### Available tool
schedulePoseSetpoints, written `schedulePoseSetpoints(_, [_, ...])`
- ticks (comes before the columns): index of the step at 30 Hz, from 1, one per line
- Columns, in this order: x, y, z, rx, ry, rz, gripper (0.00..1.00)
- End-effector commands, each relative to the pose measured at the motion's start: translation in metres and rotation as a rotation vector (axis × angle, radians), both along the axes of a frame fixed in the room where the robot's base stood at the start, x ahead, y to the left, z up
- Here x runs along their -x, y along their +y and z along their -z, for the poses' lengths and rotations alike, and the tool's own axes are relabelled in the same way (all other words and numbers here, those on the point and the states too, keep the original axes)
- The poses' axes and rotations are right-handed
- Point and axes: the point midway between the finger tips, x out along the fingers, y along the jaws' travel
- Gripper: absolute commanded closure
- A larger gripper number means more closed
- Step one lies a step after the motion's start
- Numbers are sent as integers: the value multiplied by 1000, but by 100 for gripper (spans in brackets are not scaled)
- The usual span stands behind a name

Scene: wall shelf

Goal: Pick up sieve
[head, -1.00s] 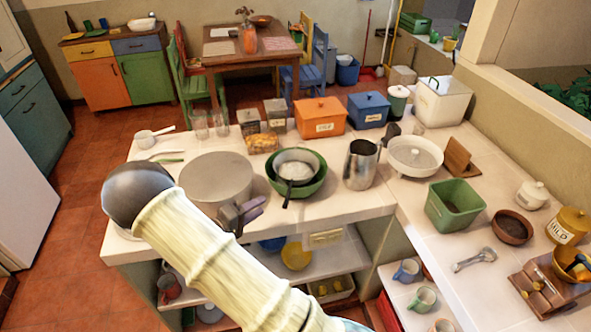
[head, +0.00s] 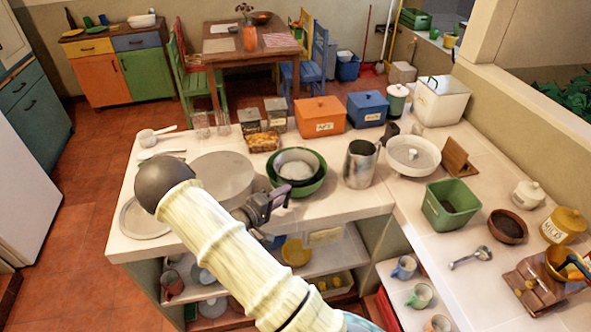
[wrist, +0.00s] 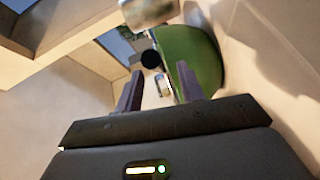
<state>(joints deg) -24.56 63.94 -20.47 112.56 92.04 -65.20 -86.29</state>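The sieve (head: 297,164) rests inside a green bowl (head: 318,185) on the counter, its pale metal basket showing in the head view. Its dark handle is mostly hidden behind my gripper there. My gripper (head: 280,196) is in front of the bowl at the counter's near edge. In the wrist view my gripper (wrist: 159,80) is open, with two purple-grey fingers apart and nothing between them. A round black end, likely the sieve's handle (wrist: 151,59), shows just beyond the fingertips. The green bowl (wrist: 190,58) lies beyond the right finger.
A large grey pot (head: 222,172) stands left of the bowl, close to my arm. A metal pitcher (head: 360,165) stands to the right, and a baked loaf (head: 263,142) sits behind. Below the counter edge is an open shelf with a yellow bowl (head: 295,252).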

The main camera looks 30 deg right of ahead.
Motion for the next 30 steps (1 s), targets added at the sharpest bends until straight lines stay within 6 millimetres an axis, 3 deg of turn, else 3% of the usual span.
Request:
schedulePoseSetpoints(3, [-3, -19, 1, 2, 0, 2, 61])
schedulePoseSetpoints(7, [-7, -29, 4, 1, -1, 0, 61])
schedulePoseSetpoints(23, [-7, -30, 5, 0, -1, -1, 61])
schedulePoseSetpoints(29, [-7, -30, 5, 0, -1, -1, 99])
schedulePoseSetpoints(30, [-7, -30, 5, 0, -1, -1, 100])
